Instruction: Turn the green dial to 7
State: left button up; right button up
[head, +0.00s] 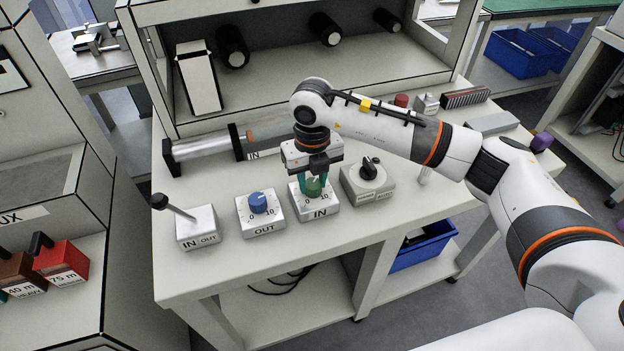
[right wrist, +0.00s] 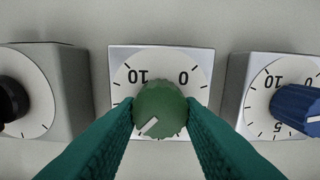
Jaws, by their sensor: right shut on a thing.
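The green dial (head: 314,187) sits on a small white block (head: 318,212) marked IN on the bench. My right gripper (head: 313,181) reaches down over it with teal fingers. In the right wrist view the green dial (right wrist: 160,108) is between the fingertips, which touch its two sides; the gripper is shut on it. That view shows the scale upside down, 0 at upper right and 10 at upper left. The dial's white pointer mark (right wrist: 149,126) points to the lower left. The figures on that side are hidden by a finger. My left gripper is not in view.
A blue dial (head: 258,202) marked OUT stands left of the green one. A black knob (head: 369,167) on a grey box is close on the right. An IN/OUT lever (head: 181,210) stands farther left. A metal cylinder (head: 203,148) lies behind. The bench front is clear.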

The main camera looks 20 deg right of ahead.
aim_at(313, 182)
jog(key=shift+d+r+m, duration=0.1)
jog(key=shift+m, duration=0.9)
jog(key=o, duration=1)
jog(key=shift+c, duration=0.2)
notch_tip(313, 182, up, 12)
jog(key=b, duration=0.1)
jog(key=shift+s, duration=0.1)
